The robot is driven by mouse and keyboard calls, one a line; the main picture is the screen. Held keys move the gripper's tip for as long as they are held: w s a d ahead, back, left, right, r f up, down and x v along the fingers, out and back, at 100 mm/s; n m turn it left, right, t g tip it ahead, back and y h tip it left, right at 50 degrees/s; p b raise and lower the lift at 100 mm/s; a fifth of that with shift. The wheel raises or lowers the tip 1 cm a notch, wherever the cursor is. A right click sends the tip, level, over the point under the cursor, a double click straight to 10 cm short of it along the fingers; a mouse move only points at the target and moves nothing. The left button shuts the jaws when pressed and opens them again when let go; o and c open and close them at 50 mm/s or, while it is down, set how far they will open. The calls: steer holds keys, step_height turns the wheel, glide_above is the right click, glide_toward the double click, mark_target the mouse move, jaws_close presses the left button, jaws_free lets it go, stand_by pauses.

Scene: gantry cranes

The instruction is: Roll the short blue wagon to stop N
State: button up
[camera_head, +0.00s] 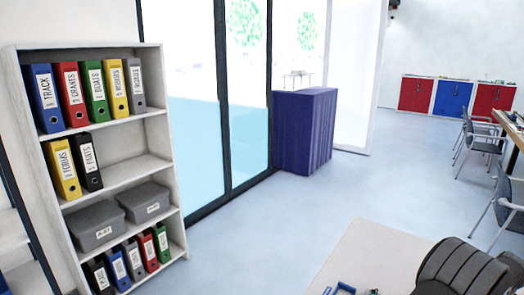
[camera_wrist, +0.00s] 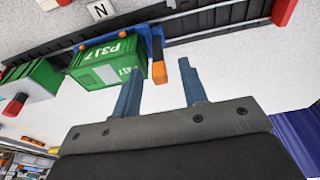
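In the wrist view, a blue wagon (camera_wrist: 158,40) stands on a black track (camera_wrist: 215,22) and carries a green container (camera_wrist: 108,64) marked P317. An orange upright piece (camera_wrist: 158,72) is at the wagon's right end. A white tile marked N (camera_wrist: 98,11) lies beside the track, at the top. My gripper (camera_wrist: 160,85) is open, with its two grey-blue fingers apart and nothing held. The orange piece shows in the gap between the fingers; I cannot tell whether it is between them or beyond. The wagon's full length is partly hidden by its load.
A red block (camera_wrist: 284,11) sits at the track's right. Another green container (camera_wrist: 38,78) and a red-tipped piece (camera_wrist: 15,104) are at the left. In the head view, a pale tabletop (camera_head: 352,252) shows at the bottom; a binder shelf (camera_head: 120,140) stands left.

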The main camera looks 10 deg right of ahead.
steer(key=shift+r, duration=3.45)
step_height(320, 180, down, 7)
steer(key=shift+r, duration=0.1)
steer(key=shift+w+a, duration=0.55)
steer(key=shift+a, duration=0.05)
steer(key=shift+o, duration=0.4)
